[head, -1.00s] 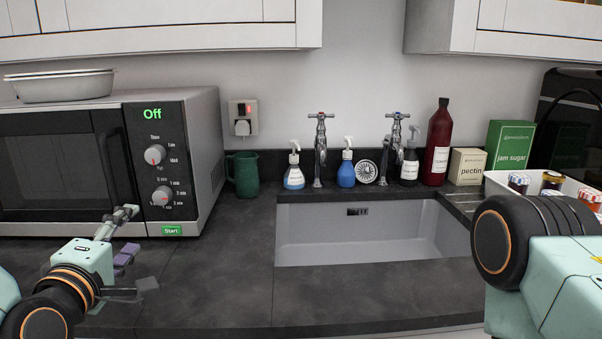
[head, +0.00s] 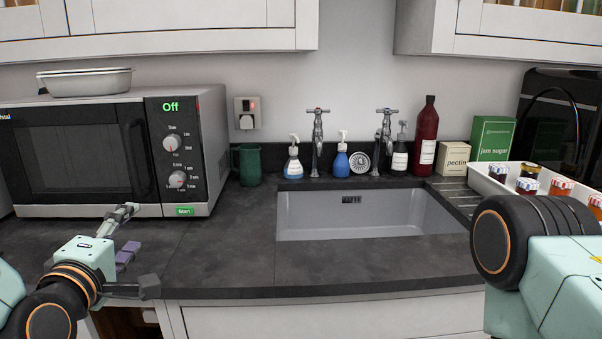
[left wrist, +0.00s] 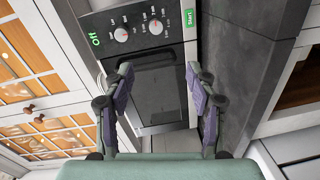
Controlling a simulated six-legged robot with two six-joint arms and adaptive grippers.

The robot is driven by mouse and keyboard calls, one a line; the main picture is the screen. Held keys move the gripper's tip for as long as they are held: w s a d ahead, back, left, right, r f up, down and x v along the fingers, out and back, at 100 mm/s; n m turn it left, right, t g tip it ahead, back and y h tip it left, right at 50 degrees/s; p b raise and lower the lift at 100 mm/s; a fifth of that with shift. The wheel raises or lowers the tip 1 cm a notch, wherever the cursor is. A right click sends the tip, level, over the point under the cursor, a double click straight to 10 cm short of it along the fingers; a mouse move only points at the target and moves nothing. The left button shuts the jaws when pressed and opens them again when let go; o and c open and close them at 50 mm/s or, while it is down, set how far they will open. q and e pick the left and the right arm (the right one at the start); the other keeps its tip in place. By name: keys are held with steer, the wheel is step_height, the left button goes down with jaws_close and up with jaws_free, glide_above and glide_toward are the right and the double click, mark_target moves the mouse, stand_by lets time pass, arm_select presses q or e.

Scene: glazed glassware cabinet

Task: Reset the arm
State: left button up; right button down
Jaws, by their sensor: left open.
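My left gripper (head: 138,252) is open and empty at the lower left of the head view, in front of the counter edge below the microwave. In the left wrist view its two purple-padded fingers (left wrist: 161,76) stand apart with nothing between them. The microwave (head: 70,160) is behind them and looks apart from the fingers. Its door is shut and its display reads "Off". My right arm shows only a black joint and a pale green link at the right; its gripper is out of frame.
The dark counter (head: 225,245) is clear in front of the sink (head: 360,218). A green mug (head: 249,165), soap bottles, a red bottle (head: 425,138) and boxes stand along the back. A white tray (head: 478,180) with jars is at the right. Wall cabinets hang above.

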arm_select(q)
steer(key=s+d+f+m+g+h, duration=0.1)
steer(key=s+f+m+g, duration=0.25)
steer(key=f, duration=0.45)
steer(key=s+d+f+m+g, duration=0.25)
steer(key=s+f+m, duration=0.2)
steer(key=f, duration=0.45)
steer(key=s+d+f+m+g+h, duration=0.1)
steer(key=s+f+m+g, duration=0.3)
steer(key=f, duration=0.4)
steer(key=s+f+m+g, duration=0.2)
steer(key=s+f+g, duration=0.1)
steer(key=s+f, duration=0.4)
steer(key=s+f+m+g+y, duration=0.1)
steer(key=s+f+g, duration=0.3)
steer(key=s, duration=1)
step_height(320, 180, down, 3)
steer(key=shift+s+d+f+m, duration=0.1)
steer(key=shift+s+d+m, duration=0.1)
steer(key=shift+d+m, duration=0.4)
steer(key=shift+a, duration=0.15)
